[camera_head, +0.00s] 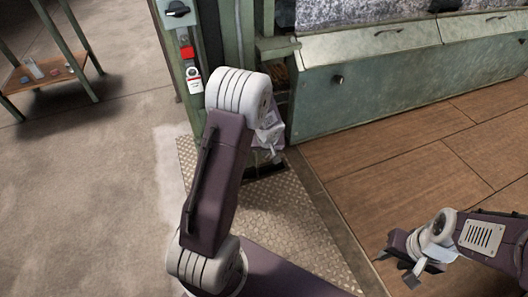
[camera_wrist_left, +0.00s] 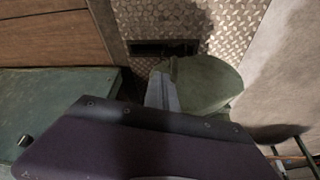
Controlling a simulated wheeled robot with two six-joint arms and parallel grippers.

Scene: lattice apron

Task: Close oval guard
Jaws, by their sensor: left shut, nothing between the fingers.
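A dull green plate with a rounded edge, which looks like the oval guard (camera_wrist_left: 212,84), shows in the left wrist view above the metal tread plate. My left gripper (camera_wrist_left: 162,92) is right beside its left edge in that view; I cannot tell whether they touch. In the head view my left gripper (camera_head: 270,150) is low by the green machine's post, partly behind my arm, shut and empty. I cannot make out the guard in the head view, where my left arm covers that area. My right gripper (camera_head: 396,270) is open and empty over the wood floor at the lower right.
A green cabinet (camera_head: 375,92) with sloped panels stands at the back right. A post carries a red and white switch box (camera_head: 190,66). The tread plate (camera_head: 300,225) lies below. A small wooden table (camera_head: 45,72) stands at the far left, with open concrete floor between.

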